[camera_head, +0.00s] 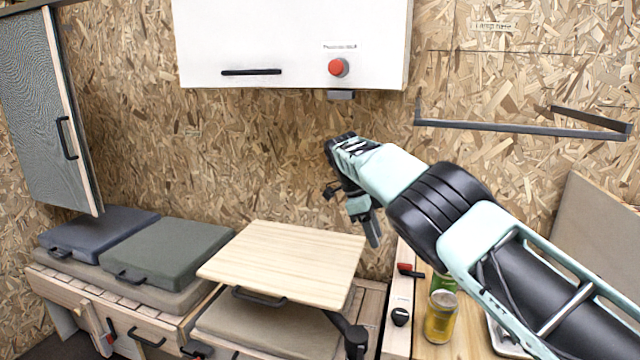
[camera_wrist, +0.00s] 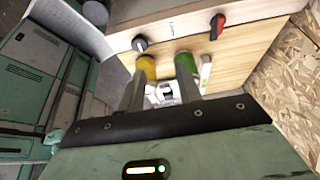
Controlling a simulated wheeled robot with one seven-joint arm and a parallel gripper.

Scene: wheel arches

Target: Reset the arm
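My arm reaches in from the lower right of the head view, mint green and black. My gripper (camera_head: 372,238) hangs at its end in front of the chipboard wall, fingers pointing down, to the right of the light wooden table top (camera_head: 285,262). In the wrist view my gripper (camera_wrist: 160,78) shows two fingers spread apart with nothing held between them. The counter with cans lies beyond the fingertips there.
A yellow can (camera_head: 440,316) and a partly hidden green can (camera_head: 443,284) stand on the counter under my arm. A white cabinet (camera_head: 290,40) with a red button (camera_head: 338,67) hangs above. A metal rail shelf (camera_head: 520,127) is at right; cushioned benches (camera_head: 168,252) are left.

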